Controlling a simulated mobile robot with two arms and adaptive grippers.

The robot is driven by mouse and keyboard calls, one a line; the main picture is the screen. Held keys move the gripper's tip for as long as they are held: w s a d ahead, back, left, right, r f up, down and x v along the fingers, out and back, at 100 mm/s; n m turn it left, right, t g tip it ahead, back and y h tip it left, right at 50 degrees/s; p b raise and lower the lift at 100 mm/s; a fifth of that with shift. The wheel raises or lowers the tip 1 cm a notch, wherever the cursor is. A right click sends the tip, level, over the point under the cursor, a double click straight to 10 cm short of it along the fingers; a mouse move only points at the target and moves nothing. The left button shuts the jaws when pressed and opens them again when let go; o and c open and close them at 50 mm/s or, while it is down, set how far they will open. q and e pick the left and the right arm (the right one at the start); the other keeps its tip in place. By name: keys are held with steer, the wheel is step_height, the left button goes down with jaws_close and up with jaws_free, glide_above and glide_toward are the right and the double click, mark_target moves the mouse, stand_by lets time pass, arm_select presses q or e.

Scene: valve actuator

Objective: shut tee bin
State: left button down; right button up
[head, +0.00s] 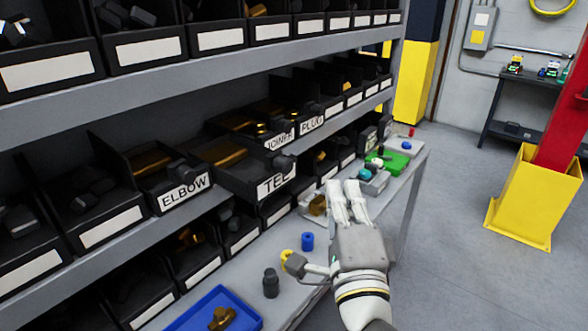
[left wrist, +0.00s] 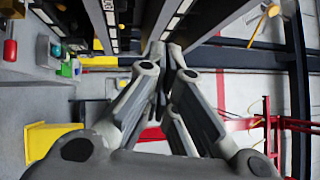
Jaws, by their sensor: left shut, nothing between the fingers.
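The black bin labelled TEE (head: 253,182) sticks out from the middle shelf, further than its neighbours. Brown and dark fittings show in it. My left gripper (head: 346,188) is shut and empty, to the right of the bin's front in the head view, with a visible gap between them in the picture. The left wrist view shows its fingers (left wrist: 167,62) together, beside the dark fronts of the shelves. I cannot identify the tee bin in that view. My right gripper is not in view.
The ELBOW bin (head: 172,185) is left of the tee bin; the JOINER bin (head: 262,128) and PLUG bin (head: 312,118) are beyond it. Below, a grey bench holds a blue tray (head: 195,312), a blue cylinder (head: 307,242) and a green tray (head: 398,162). Open floor lies to the right.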

arm_select(q)
steer(key=w+a+f+n+g+p, duration=0.1)
steer(key=w+a+p, duration=0.1)
steer(key=w, duration=0.3)
steer(key=w+a+f+g+y+p, duration=0.1)
steer(key=w+a+f+p, duration=0.1)
steer(key=w, duration=0.4)
steer(key=shift+a+f+n+g+p, duration=0.35)
steer(key=shift+a+p, duration=0.4)
steer(key=shift+a, duration=0.4)
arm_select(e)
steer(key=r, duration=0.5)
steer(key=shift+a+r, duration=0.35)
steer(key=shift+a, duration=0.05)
arm_select(q)
steer(key=shift+w, duration=0.1)
steer(key=w+a, duration=0.2)
steer(key=a, duration=0.1)
steer(key=w+a, duration=0.3)
steer(key=a, duration=0.1)
steer(key=w+a, duration=0.2)
steer(key=a, duration=0.1)
steer(key=shift+w+a, duration=0.3)
steer(key=shift+r, duration=0.15)
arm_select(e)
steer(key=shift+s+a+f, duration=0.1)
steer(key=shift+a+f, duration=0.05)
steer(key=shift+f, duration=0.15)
